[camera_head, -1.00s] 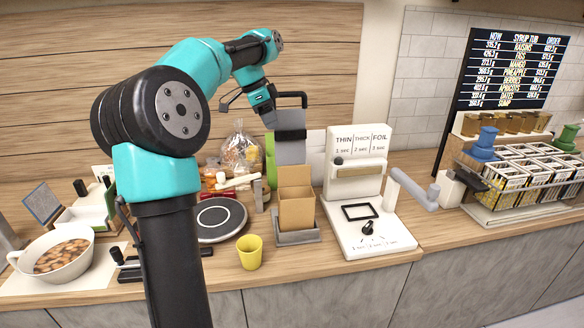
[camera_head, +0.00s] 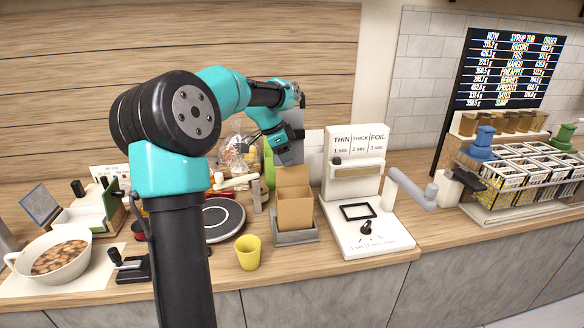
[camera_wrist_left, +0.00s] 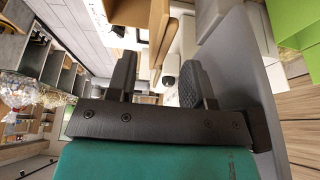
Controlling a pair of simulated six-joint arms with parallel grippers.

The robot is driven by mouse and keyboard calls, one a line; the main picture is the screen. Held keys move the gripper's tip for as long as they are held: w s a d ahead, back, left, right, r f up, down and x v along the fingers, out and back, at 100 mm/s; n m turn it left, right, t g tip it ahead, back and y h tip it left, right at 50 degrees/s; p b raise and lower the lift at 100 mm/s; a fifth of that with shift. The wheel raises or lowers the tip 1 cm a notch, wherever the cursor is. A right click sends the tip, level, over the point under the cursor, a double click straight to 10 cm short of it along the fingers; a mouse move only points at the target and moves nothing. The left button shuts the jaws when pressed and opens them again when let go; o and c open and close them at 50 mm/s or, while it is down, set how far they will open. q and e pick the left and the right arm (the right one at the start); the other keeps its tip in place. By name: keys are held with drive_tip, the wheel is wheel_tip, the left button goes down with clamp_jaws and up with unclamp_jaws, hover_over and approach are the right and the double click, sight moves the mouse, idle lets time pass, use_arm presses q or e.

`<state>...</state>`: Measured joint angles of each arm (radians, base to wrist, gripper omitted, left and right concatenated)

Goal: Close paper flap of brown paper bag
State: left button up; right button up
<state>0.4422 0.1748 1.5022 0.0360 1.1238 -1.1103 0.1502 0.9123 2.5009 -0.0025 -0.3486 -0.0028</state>
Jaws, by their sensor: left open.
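The brown paper bag (camera_head: 295,208) stands upright on a small grey stand (camera_head: 297,238) in the middle of the counter. Its flap (camera_head: 292,176) stands up at the back edge. My left gripper (camera_head: 286,142) is above and behind the bag, apart from it in the head view. In the left wrist view my left gripper (camera_wrist_left: 157,80) has its two dark fingers spread, with nothing held between them. Brown surfaces, seemingly the bag (camera_wrist_left: 158,32), show beyond the fingertips. The fingertips are hard to make out in the head view. My right gripper is not in view.
A white sealing machine (camera_head: 355,170) stands right of the bag. A yellow cup (camera_head: 248,252) is in front, left of the bag. A round dark plate (camera_head: 222,218) lies to the left. A grey panel (camera_head: 292,155) stands behind the bag, close to my left gripper.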

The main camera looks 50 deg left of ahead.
sight(292, 167)
use_arm(q)
drive_tip(key=shift+x, duration=2.25)
clamp_jaws()
